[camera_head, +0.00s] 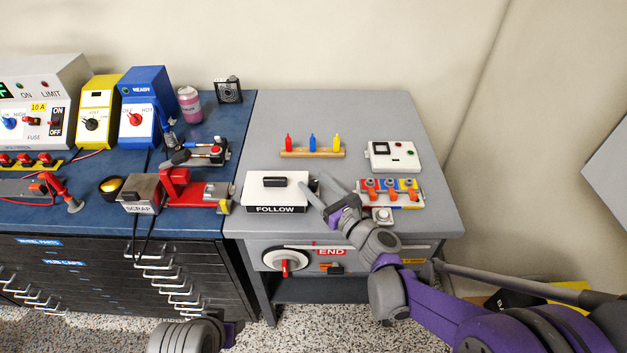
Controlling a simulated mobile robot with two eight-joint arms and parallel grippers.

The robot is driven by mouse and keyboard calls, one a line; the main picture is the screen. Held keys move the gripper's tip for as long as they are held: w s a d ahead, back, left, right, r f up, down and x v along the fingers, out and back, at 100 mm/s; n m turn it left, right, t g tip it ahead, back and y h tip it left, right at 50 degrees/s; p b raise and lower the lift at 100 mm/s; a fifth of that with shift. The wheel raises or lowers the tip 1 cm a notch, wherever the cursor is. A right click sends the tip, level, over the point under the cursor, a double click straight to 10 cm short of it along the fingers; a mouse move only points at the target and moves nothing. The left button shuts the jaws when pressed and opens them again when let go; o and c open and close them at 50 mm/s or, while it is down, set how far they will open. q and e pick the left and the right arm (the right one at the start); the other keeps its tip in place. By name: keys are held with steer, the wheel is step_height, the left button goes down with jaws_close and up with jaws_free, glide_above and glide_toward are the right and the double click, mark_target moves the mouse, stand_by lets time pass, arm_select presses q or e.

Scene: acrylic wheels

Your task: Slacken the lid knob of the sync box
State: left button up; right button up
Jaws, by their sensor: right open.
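A white box marked FOLLOW (262,193) sits at the left front of the grey table; I take it for the sync box, though no such name is readable. A black knob or handle (273,182) lies on its white lid. My right gripper (314,188) is open, with its fingers at the right side of the box, close to a small dark part there. The fingers partly hide that part, and I cannot tell whether they touch it. Part of my left arm shows at the bottom, but its fingers do not.
Red, blue and yellow bottles stand on a wooden rack (311,153) behind. A white panel box (391,157) and a coloured clamp block (389,192) stand to the right. A red vise (184,192) is on the blue bench. The table's middle is clear.

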steer(key=shift+w+a, duration=0.4)
steer(key=shift+w, duration=0.15)
jaws_close()
